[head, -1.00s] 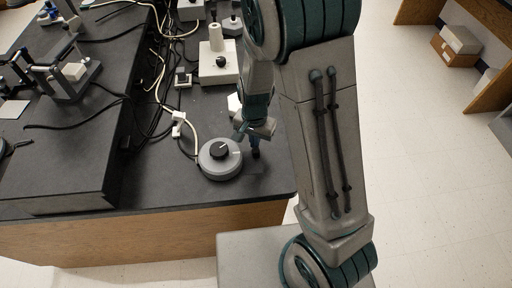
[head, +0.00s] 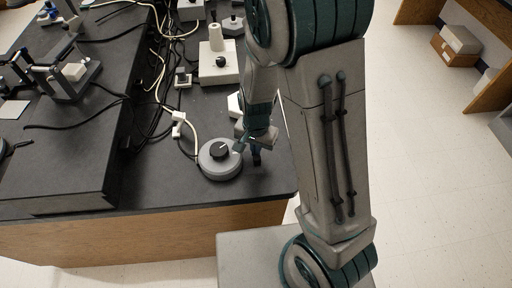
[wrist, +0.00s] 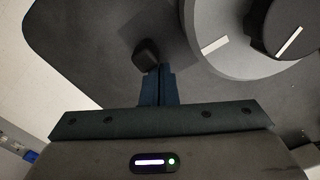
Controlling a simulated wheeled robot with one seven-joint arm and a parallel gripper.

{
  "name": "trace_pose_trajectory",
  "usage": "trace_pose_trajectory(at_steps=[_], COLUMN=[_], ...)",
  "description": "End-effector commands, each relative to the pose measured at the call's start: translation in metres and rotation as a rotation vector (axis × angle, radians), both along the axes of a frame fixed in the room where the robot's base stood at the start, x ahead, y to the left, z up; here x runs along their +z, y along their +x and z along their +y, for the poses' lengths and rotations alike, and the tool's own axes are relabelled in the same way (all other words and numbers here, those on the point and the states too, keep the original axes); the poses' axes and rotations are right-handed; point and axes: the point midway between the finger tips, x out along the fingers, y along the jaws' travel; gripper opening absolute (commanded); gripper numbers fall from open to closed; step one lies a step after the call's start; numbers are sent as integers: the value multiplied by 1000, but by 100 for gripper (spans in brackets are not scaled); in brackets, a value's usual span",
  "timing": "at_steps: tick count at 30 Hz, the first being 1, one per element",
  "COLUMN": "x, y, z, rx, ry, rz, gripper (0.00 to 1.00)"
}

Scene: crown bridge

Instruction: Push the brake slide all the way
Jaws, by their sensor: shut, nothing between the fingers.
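A small black block (wrist: 146,54), which looks like the brake slide's knob, stands on a dark flat patch (wrist: 180,38) of the bench top in the wrist view. My gripper (wrist: 158,72) is shut, with its fingertips right at the block's near side. I cannot tell whether they touch it. In the head view my gripper (head: 256,157) is low over the bench, just right of a round grey dial unit (head: 220,170). The block cannot be made out there behind the fingers.
A white device (head: 219,68) and several cables lie farther back. The bench's front edge (head: 200,208) is near. A raised black platform (head: 70,150) fills the left.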

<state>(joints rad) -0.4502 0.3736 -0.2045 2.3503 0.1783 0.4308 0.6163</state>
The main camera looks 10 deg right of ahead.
Motion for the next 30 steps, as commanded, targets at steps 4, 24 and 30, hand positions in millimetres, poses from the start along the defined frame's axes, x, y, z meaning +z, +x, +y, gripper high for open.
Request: trace_pose_trajectory(at_steps=[4,24,30], x=[0,0,0], y=[-5,-16,-7], z=[0,0,0], rx=[1,-1,-1], ry=[0,0,0], rz=[1,0,1], gripper=[0,0,0])
